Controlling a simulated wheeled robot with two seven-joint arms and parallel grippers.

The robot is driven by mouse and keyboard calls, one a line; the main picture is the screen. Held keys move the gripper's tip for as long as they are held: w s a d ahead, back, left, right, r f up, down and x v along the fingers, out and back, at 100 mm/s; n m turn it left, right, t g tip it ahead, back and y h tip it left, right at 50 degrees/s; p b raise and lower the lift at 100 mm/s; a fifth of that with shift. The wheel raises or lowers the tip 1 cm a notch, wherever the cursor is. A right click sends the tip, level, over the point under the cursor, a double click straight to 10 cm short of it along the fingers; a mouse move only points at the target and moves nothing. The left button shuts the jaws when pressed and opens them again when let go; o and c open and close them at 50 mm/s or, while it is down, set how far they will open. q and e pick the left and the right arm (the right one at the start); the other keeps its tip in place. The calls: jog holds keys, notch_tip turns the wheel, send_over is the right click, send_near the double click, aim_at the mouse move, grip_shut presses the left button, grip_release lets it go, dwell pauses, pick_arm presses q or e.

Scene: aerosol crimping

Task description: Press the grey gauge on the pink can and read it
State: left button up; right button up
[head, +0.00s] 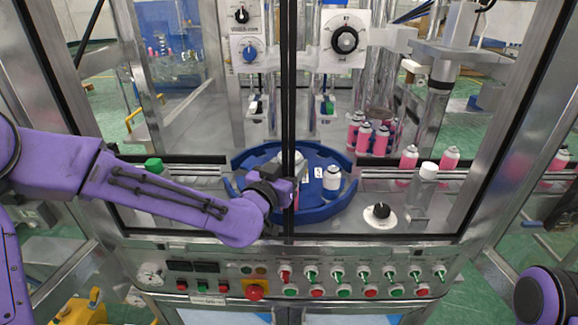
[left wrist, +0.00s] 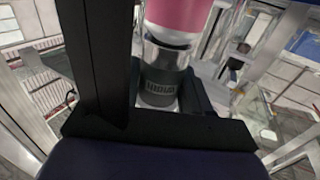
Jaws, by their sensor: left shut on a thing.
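My left gripper (head: 282,190) reaches in from the left, over the near edge of the blue rotary table (head: 325,212). In the left wrist view the left gripper (left wrist: 165,90) is shut on the grey gauge (left wrist: 160,72), a metallic cylinder with a dark lettered band. The pink can (left wrist: 185,14) lies in line with the gauge at the picture's top. They look close together, but I cannot tell whether the gauge is pressed. No readable number shows. In the head view the gripper and a dark door post hide most of both. My right gripper is out of view.
A white can (head: 332,178) stands on the rotary table. Several pink cans (head: 380,140) stand behind at the right, and others line the conveyor. Metal door frames stand close around my left arm. A button panel (head: 300,280) runs along the front.

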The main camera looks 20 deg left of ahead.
aim_at(289, 155)
pick_arm(q)
jog(key=shift+r+p, duration=2.25)
jog(key=shift+r, duration=0.25)
